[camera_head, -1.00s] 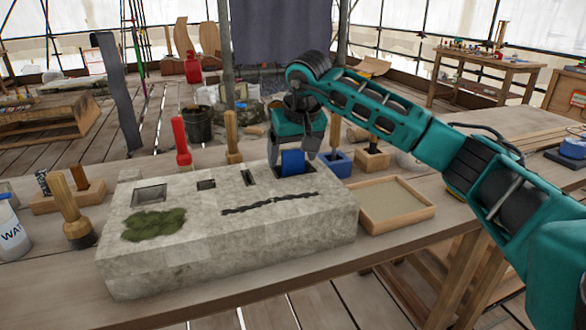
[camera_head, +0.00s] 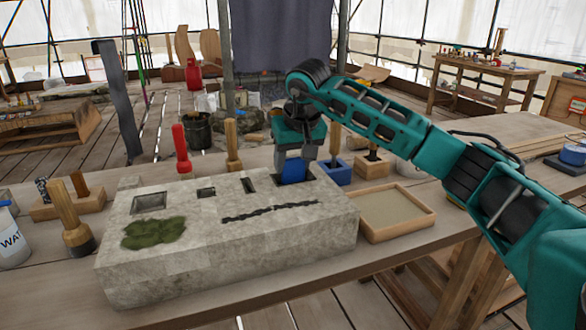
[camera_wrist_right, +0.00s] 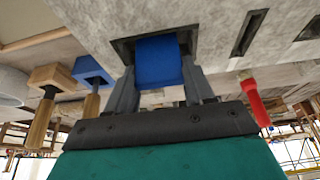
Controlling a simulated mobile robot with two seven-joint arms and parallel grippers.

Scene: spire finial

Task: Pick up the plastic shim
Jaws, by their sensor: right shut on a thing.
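A blue block (camera_head: 291,172), which I take to be the plastic shim, stands at a square hole near the right end of the grey stone block (camera_head: 280,230). My right gripper (camera_head: 294,160) reaches down from above and is shut on it, one finger on each side. In the right wrist view the shim (camera_wrist_right: 158,62) sits between the fingers, and its far end is inside the dark hole. How deep it goes is hidden. My left gripper is not in view.
A blue holder (camera_head: 336,173) and a wooden holder (camera_head: 372,165) with tools stand right behind the stone. A shallow sand tray (camera_head: 425,221) lies to its right. A red-handled tool (camera_head: 181,148) and mallets stand behind and left. The bench front edge is close.

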